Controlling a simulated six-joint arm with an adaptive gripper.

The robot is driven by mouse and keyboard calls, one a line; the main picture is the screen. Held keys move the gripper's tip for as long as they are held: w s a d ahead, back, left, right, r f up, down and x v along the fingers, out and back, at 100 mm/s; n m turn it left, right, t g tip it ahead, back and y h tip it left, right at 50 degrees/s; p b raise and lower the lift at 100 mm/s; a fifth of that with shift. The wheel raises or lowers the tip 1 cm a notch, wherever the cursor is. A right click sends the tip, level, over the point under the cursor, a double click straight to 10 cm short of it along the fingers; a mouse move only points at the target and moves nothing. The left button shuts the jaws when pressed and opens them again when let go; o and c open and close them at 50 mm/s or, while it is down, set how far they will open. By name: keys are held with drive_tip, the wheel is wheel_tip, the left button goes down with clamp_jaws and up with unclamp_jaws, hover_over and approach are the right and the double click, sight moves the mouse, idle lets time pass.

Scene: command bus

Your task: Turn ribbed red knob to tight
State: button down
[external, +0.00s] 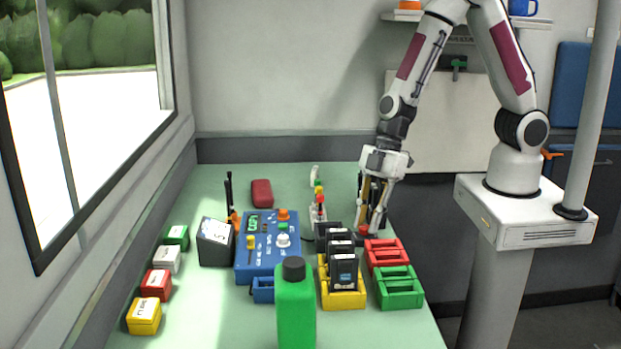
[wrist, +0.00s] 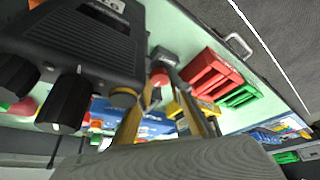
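A small red knob (external: 364,230) shows low at the fingertips in the external view, at the right side of the green table. In the wrist view the red knob (wrist: 158,78) sits on a dark grey part, just beyond and between the fingertips. Its ribs are too small to make out. My gripper (external: 366,231) points down over it from above. In the wrist view the two tan fingers of my gripper (wrist: 164,88) stand apart, with a gap beside the knob. I cannot see clear contact. Any tight marking is not readable.
A black device (wrist: 85,40) with large knobs is close at the wrist view's upper left. Red (external: 386,250), green (external: 399,287) and yellow (external: 343,300) trays stand in front of my gripper. A blue control box (external: 262,262) and green bottle (external: 296,310) stand left.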

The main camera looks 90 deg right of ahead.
drive_tip(key=shift+m, duration=0.3)
drive_tip(key=shift+a+m+t+h, duration=0.1)
drive_tip(key=shift+m+t+h, duration=0.2)
drive_tip(key=shift+m, duration=0.5)
drive_tip(key=shift+r+m+h, duration=0.1)
drive_tip(key=shift+m+h, duration=0.3)
drive_tip(key=shift+m, duration=0.8)
drive_tip(key=c, duration=1.8)
unclamp_jaws()
drive_tip(key=shift+s, duration=0.1)
drive_tip(key=shift+n+y, duration=0.5)
drive_tip(key=shift+n, duration=1.1)
